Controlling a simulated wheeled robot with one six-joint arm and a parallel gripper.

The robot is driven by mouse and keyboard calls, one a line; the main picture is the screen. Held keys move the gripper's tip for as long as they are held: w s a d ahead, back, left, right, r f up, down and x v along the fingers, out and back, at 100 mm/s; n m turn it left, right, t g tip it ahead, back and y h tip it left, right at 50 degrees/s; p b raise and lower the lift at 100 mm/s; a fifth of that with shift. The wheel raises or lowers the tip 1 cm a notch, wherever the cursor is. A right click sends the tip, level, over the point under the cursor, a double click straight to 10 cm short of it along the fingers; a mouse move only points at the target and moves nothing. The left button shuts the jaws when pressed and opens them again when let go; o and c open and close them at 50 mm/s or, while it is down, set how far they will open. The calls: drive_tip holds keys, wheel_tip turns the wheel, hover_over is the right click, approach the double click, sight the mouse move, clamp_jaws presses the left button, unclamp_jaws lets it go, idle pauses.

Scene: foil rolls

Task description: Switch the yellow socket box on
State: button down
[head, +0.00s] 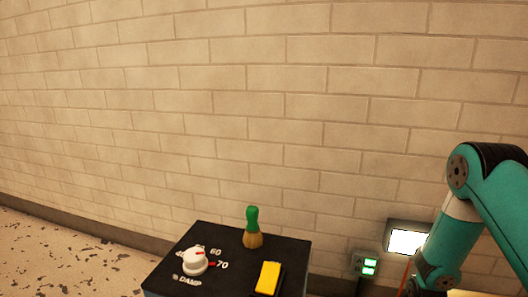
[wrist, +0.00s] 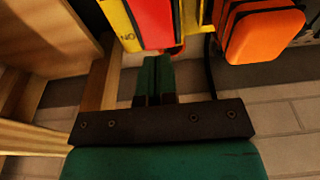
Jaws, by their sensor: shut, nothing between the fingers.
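My gripper (wrist: 157,62) shows in the wrist view with its two dark green fingers close together and nothing between them. Just beyond the fingertips is a box with a yellow face (wrist: 121,22) bearing dark lettering that looks like "ON" upside down, which may be the yellow socket box. A red part (wrist: 154,18) adjoins the yellow face. The fingertips lie close to the box's lower edge; I cannot tell whether they touch. Its switch state cannot be made out. In the head view the gripper is out of sight.
An orange block (wrist: 264,32) is right of the box, with a dark cable beside it. Wooden boards (wrist: 45,40) stand left. In the head view, a black box (head: 210,240) carries a white dial (head: 193,261), brush (head: 252,229) and yellow piece (head: 268,278). A lit panel (head: 407,241) is right.

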drive_tip(key=shift+f+b, duration=0.7)
drive_tip(key=shift+f, duration=0.5)
idle(0.4)
wheel_tip(320, 180, up, 7)
drive_tip(key=p, duration=0.6)
drive_tip(key=shift+r+p, duration=0.1)
drive_tip(key=shift+p, duration=0.3)
